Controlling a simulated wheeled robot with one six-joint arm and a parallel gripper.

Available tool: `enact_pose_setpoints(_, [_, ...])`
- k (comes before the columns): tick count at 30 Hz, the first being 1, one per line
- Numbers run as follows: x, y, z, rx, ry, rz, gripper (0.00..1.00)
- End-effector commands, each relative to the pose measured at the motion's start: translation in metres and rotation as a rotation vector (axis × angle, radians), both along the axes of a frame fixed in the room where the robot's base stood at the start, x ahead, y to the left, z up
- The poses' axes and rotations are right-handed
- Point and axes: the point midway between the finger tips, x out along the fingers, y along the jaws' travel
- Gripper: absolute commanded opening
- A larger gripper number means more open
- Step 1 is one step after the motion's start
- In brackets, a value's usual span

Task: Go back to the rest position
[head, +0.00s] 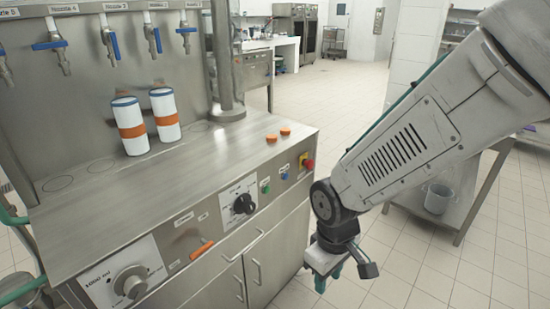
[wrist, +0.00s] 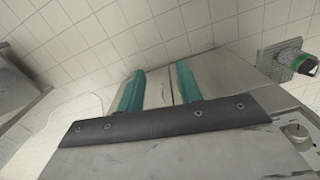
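My gripper (head: 328,279) hangs in front of the right part of the steel filling machine (head: 225,157), below its top edge, in the head view. In the wrist view its two teal fingers (wrist: 160,85) stand apart with nothing between them. Two white cups with orange bands, a left one (head: 125,112) and a right one (head: 161,104), stand upright side by side under the taps on the machine top. My gripper is well away from both.
Several blue-handled taps (head: 110,42) line the back panel. Two orange caps (head: 278,135) lie on the machine top near its right end. Knobs, a lever and a red button (head: 308,165) stick out of the front. A shelf with a grey bucket (head: 438,197) stands at right. Tiled floor lies free between.

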Motion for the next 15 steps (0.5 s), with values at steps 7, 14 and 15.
enact_pose_setpoints(7, [-0.048,-0.073,0.089,-0.053,0.088,-0.332,0.35])
enact_pose_setpoints(14, [-0.094,-0.121,0.149,-0.038,0.062,-0.552,0.35])
enact_pose_setpoints(15, [-0.099,-0.127,0.156,-0.027,0.039,-0.577,0.35])
